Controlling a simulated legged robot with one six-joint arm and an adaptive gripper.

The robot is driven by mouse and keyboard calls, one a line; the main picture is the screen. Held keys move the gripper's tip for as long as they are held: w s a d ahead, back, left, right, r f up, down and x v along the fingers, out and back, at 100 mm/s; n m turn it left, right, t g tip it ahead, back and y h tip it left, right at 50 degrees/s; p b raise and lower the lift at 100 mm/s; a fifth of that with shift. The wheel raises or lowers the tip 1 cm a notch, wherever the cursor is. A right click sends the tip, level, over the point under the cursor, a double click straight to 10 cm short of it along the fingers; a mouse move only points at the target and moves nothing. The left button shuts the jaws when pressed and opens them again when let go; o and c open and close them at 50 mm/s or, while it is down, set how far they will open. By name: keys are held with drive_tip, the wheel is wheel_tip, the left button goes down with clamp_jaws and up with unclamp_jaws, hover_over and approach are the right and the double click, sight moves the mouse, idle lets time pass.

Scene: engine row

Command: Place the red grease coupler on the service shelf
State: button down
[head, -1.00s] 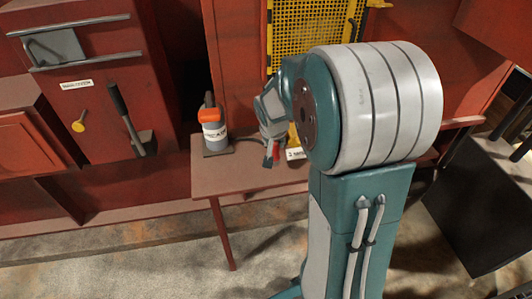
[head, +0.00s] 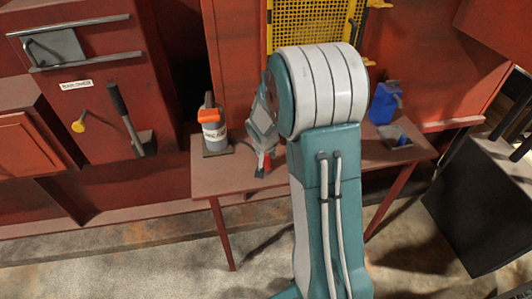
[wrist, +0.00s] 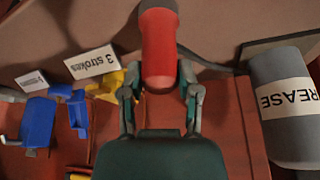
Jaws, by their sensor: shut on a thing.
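The red grease coupler (wrist: 158,50) is between the two fingers of my gripper (wrist: 160,88) in the wrist view, with a darker end at the top of the picture. My gripper is shut on it. In the head view my gripper (head: 263,170) hangs over the front part of the brown service shelf (head: 215,180), and a small bit of the red coupler (head: 267,161) shows there. Whether the coupler touches the shelf cannot be told. My arm hides the middle of the shelf in the head view.
A grey grease canister with an orange top (head: 213,132) stands at the shelf's left end. A blue container (head: 384,103) and a blue-grey item (head: 396,136) stand at the right. The wrist view shows a "3 strokes" sign (wrist: 91,61) and a yellow thing (wrist: 108,86).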

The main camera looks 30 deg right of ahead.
drive_tip(key=shift+c, duration=1.6)
unclamp_jaws()
drive_tip(key=shift+r, duration=0.1)
drive_tip(key=s+a+r+n, duration=0.1)
drive_tip(key=s+a+r, duration=0.4)
drive_tip(key=r, duration=0.5)
drive_tip(key=s+a+r+n, duration=0.2)
drive_tip(key=s+a+r, duration=0.2)
drive_tip(key=s+r, duration=0.45)
drive_tip(key=s+a+r+n+t+y, duration=0.1)
drive_tip(key=s+a+n, duration=0.1)
drive_tip(key=s, duration=0.4)
drive_tip(key=s+a+r+n+y, duration=0.1)
drive_tip(key=s+a+r, duration=0.1)
drive_tip(key=s, duration=0.4)
drive_tip(key=shift+a+r+n+t+y, duration=0.3)
drive_tip(key=shift+a+n+t, duration=0.1)
drive_tip(key=shift+a, duration=0.4)
